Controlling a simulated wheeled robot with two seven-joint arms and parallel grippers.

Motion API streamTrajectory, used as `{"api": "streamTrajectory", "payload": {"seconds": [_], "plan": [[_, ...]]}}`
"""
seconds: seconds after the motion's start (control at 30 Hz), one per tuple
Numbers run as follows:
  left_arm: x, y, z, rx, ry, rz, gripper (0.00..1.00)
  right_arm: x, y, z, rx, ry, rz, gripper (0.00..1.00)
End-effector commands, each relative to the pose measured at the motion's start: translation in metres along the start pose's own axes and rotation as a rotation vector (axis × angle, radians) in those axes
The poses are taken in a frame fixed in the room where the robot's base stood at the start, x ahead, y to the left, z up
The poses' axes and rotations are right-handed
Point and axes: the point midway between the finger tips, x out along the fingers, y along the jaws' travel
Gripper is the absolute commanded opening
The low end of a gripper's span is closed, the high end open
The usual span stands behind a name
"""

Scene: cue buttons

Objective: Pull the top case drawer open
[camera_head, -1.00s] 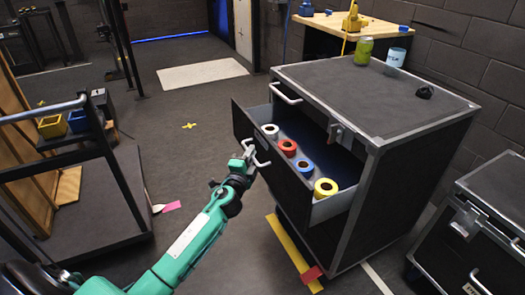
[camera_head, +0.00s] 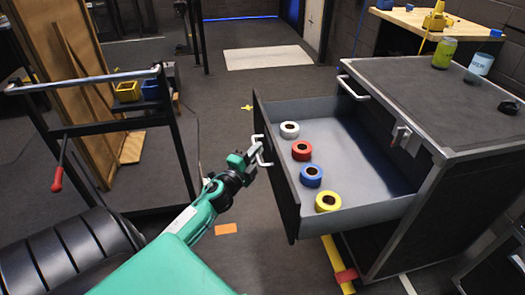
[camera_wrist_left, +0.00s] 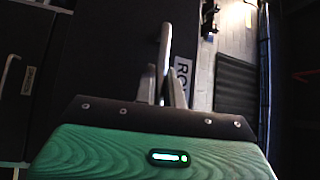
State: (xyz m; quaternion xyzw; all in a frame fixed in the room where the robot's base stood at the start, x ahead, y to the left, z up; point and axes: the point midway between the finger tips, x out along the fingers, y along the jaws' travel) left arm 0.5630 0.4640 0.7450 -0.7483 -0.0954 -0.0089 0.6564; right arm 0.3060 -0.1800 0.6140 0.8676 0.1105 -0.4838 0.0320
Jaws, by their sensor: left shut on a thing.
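The black case (camera_head: 415,225) stands at the right in the head view. Its top drawer (camera_head: 375,208) is pulled well out toward the left, with its grey inside in view. My left gripper (camera_head: 253,158) is shut on the drawer's metal handle (camera_head: 262,150) on the front panel. In the left wrist view the fingers (camera_wrist_left: 162,90) close around the upright handle bar (camera_wrist_left: 165,50). White, red, blue and yellow tape rolls (camera_head: 302,151) stand in a row in the drawer, along its front side. My right gripper is in neither view.
A green jar (camera_head: 444,54), a pale cup (camera_head: 479,65) and a small black object (camera_head: 508,107) sit on the case top. A black cart (camera_head: 120,125) with yellow and blue bins stands at the left.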

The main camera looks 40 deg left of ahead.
Motion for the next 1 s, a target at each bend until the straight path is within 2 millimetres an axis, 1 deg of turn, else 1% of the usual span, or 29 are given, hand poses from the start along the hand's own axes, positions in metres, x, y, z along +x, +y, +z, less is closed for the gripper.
{"api": "streamTrajectory", "payload": {"seconds": [0.3, 0.33, 0.43, 0.77, 0.87, 1.0], "plan": [[-0.001, 0.002, 0.000, -0.001, 0.001, 0.003, 0.00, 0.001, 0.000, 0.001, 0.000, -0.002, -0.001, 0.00], [-0.001, 0.002, 0.000, -0.001, 0.001, 0.003, 0.13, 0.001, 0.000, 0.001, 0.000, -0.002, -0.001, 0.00], [-0.001, 0.002, 0.000, -0.001, 0.000, 0.003, 0.32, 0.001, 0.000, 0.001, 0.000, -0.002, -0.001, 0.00], [-0.002, 0.001, 0.000, -0.001, 0.000, 0.001, 0.32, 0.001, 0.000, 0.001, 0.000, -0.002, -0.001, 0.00], [-0.009, 0.001, 0.000, -0.001, 0.000, 0.002, 0.32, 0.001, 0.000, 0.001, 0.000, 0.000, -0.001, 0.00], [-0.029, 0.002, 0.000, -0.001, -0.001, 0.004, 0.32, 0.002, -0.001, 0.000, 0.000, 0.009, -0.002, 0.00]]}}
